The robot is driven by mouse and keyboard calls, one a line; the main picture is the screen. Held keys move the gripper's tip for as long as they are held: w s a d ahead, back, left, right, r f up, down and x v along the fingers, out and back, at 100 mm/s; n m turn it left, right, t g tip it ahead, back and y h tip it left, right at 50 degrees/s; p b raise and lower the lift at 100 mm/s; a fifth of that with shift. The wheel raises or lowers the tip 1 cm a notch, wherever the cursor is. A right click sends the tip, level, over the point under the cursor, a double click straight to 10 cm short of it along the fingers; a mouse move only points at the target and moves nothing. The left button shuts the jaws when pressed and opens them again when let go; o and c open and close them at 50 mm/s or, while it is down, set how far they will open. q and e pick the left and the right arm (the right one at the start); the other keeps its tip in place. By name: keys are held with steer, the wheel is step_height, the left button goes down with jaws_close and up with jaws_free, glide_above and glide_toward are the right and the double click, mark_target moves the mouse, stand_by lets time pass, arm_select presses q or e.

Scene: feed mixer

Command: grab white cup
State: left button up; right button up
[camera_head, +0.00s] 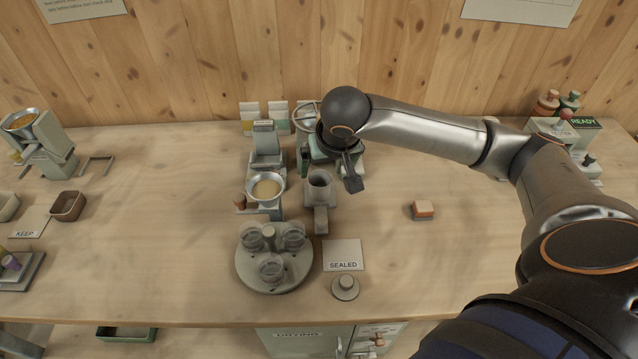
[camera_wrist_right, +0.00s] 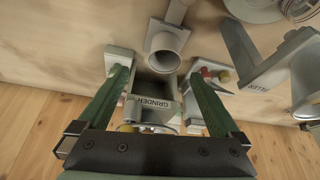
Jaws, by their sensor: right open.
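A pale grey-white, cup-like cylinder (camera_head: 320,187) with an open top stands near the middle of the table, and a narrow pale block extends from its near side. It also shows in the right wrist view (camera_wrist_right: 165,42), just beyond the fingertips. My right gripper (camera_head: 335,160) is over the far side of this cylinder, and its wrist hides part of what is behind. In the right wrist view the two green fingers (camera_wrist_right: 158,78) are spread wide, with a box labelled GRINDER (camera_wrist_right: 153,103) between them. Nothing is held. My left gripper is not in view.
A metal bowl (camera_head: 266,188) on a stand is close left of the cylinder. A round tray (camera_head: 246,272) with several clear cups is nearer the front. A SEALED card (camera_head: 342,250) and a knobbed disc (camera_head: 345,287) lie at its right. The right-hand tabletop is mostly clear around an orange-topped block (camera_head: 422,209).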

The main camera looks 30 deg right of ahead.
mark_target(320, 182)
steer(key=x, duration=0.3)
steer(key=shift+f, duration=0.15)
steer(key=shift+a+x, duration=0.2)
steer(key=shift+x, duration=1.1)
steer(key=shift+a+x, duration=0.15)
steer(key=shift+x, duration=1.15)
steer(key=shift+s, duration=0.1)
steer(key=c, duration=1.4)
